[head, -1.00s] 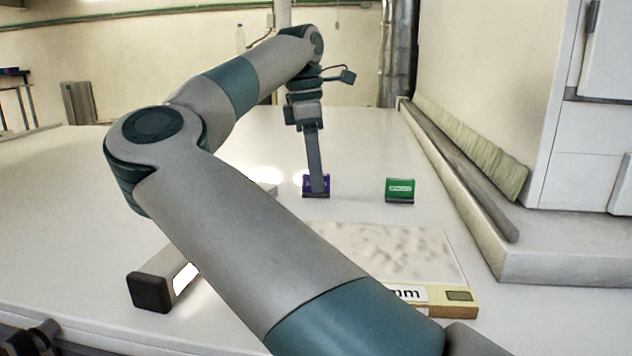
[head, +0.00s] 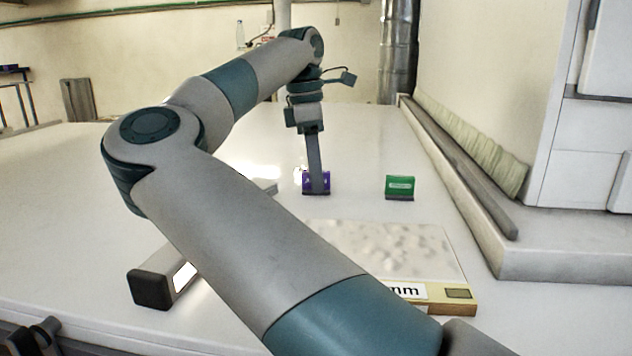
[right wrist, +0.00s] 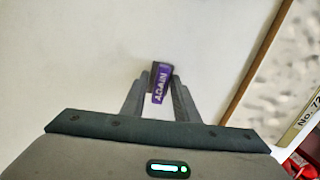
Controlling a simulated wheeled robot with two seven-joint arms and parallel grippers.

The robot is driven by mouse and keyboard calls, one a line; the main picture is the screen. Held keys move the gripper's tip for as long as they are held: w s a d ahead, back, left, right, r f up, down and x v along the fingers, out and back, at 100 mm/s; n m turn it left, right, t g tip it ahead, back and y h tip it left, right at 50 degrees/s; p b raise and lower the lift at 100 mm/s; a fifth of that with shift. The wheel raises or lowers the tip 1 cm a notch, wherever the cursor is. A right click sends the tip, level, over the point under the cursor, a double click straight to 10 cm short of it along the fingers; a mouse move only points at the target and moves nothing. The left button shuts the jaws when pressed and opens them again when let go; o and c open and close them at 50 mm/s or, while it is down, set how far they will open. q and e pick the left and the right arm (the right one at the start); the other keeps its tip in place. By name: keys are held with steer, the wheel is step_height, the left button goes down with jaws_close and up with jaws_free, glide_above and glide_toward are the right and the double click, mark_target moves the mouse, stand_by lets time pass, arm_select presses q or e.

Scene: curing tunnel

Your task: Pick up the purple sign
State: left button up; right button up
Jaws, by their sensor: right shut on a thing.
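The purple sign (head: 325,180) stands on the white table in the head view, partly hidden behind my right gripper (head: 316,188). It also shows in the right wrist view (right wrist: 160,86), with white lettering that reads "AGAIN". In that view the fingers of my right gripper (right wrist: 160,92) are on both sides of the sign and shut on it. In the head view the sign is at table height; I cannot tell whether it is clear of the surface.
A green sign (head: 400,187) stands to the right of the purple one. A flat board with a speckled top (head: 390,248) lies nearer. A bar with a dark end (head: 152,289) lies at the left. A raised ledge (head: 560,250) borders the table on the right.

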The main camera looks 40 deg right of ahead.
steer(key=shift+r, duration=0.1)
steer(key=shift+r+p, duration=0.5)
step_height(320, 180, up, 3)
steer(key=shift+r+p, duration=0.15)
steer(key=shift+p, duration=1.05)
steer(key=s+d+r, duration=0.3)
steer(key=s+r, duration=0.3)
steer(key=s, duration=0.5)
steer(key=shift+d+r+b, duration=0.25)
steer(key=shift+d+b, duration=0.05)
steer(key=shift+s, duration=0.1)
steer(key=s+a+m, duration=0.1)
steer(key=s+a, duration=0.3)
steer(key=s, duration=0.9)
steer(key=shift+r, duration=0.15)
